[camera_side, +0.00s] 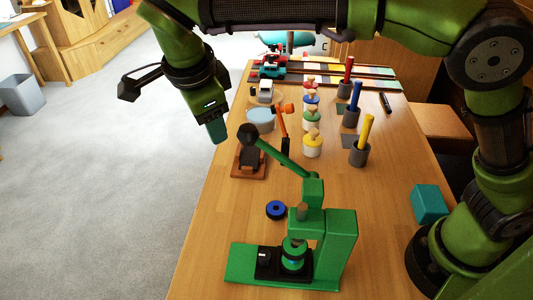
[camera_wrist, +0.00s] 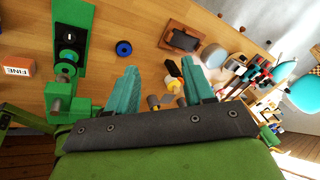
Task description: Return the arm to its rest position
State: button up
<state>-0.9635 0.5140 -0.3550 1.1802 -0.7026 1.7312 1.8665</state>
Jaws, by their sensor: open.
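My gripper (camera_side: 217,130) hangs above the left edge of the table in the side view, apart from everything below it. Its two teal fingers stand spread in the wrist view (camera_wrist: 160,82). Nothing is held between them; the small things seen there lie on the table beyond. My arm reaches across the top of the side view from the right. No marked rest position shows.
On the wooden table (camera_side: 210,235) are a green lever press (camera_side: 340,245), blue ring (camera_side: 276,210), wooden stand with dark pad (camera_side: 249,162), grey tin (camera_side: 260,118), several peg figures (camera_side: 312,144), cups with coloured sticks (camera_side: 359,154), and teal block (camera_side: 429,203).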

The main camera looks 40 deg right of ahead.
jog(key=s+d+r+n+t+y, duration=0.1)
jog(key=d+r+n+y, duration=0.15)
jog(key=d, duration=0.55)
jog(key=s+d+r+n+y, duration=0.15)
jog(key=d+n, duration=0.25)
jog(key=d, duration=0.4)
jog(key=s+d+f+n+t, duration=0.1)
jog(key=s+d+f+n, duration=0.1)
jog(key=s+d+n, duration=0.2)
jog(key=s+d+f+n+t+y, duration=0.1)
jog(key=s+d+f+n+t, duration=0.1)
jog(key=s, duration=0.8)
jog(key=d+f+n, duration=0.1)
jog(key=d+n, duration=0.1)
jog(key=n, duration=0.1)
jog(key=shift+d, duration=0.25)
